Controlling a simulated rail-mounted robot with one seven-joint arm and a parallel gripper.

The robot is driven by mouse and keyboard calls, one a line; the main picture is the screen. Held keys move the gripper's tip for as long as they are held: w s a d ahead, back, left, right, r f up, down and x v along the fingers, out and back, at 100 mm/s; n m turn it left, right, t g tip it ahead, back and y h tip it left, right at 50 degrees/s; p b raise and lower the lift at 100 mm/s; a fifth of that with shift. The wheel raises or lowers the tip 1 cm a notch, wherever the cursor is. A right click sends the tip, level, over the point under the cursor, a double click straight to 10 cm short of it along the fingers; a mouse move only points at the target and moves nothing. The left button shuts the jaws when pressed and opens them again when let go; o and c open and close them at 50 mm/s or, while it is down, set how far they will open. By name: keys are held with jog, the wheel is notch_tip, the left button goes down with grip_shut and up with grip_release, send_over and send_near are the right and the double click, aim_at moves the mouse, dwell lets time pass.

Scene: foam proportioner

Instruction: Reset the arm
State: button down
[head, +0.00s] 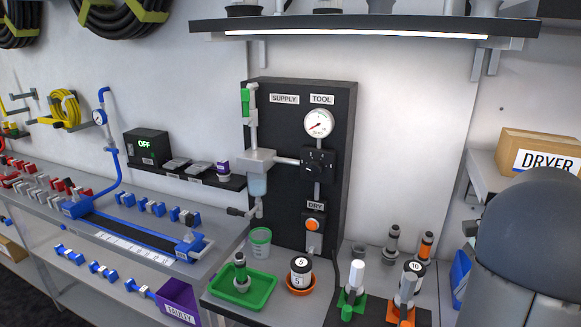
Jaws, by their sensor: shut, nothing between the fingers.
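A large dark grey rounded part of my arm (530,240) fills the right edge of the head view, close to the camera. It covers part of the right-hand shelf and bench. My gripper does not show in this view, so its fingers cannot be seen. The black panel (262,190) marked SUPPLY, TOOL and DRY stands upright at the centre, with a round gauge (318,123), a dark valve block (319,163) and an orange button (312,225). No arm part touches the panel.
Below the panel are a green tray (240,296), a black-and-white bottle marked 5 (301,272) and tools on green and orange bases. A lit shelf (360,27) overhangs the panel. A DRYER box (540,150) sits right. A blue-fitted bench (215,262) extends left.

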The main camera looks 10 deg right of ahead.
jog(key=s+a+n+g+h, duration=0.1)
jog(key=a+n+h, duration=0.1)
jog(key=a+n, duration=1.25)
jog(key=s+a+f+n+h, duration=0.1)
jog(key=s+a+f+n, duration=0.1)
jog(key=a, duration=0.5)
jog(key=s+a+f+n+h, duration=0.1)
jog(key=s+a+f+n, duration=0.1)
jog(key=s+a+n, duration=0.2)
jog(key=s+a, duration=0.2)
jog(key=a, duration=0.2)
jog(key=shift+a+f, duration=0.15)
jog(key=shift+f, duration=0.2)
